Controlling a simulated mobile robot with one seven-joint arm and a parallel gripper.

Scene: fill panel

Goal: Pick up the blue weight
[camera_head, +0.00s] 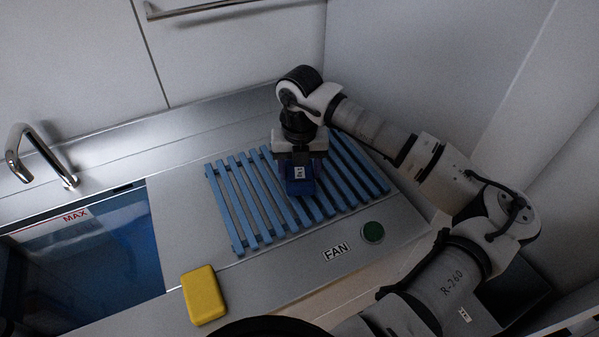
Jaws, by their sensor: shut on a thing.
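The blue weight (300,187) is a dark blue block with a small white label on its front. It is at the blue slatted rack (245,245), near the rack's middle. My gripper (300,166) comes down from above and is shut on the weight. The fingers are partly hidden by the weight and the gripper body. I cannot tell whether the weight touches the slats or is a little above them.
A yellow block (203,295) lies on the counter at front left. A water-filled sink (85,262) marked MAX and a faucet (40,155) are at left. A green button (373,232) and a FAN label (336,251) are in front of the rack. Walls close the back and right.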

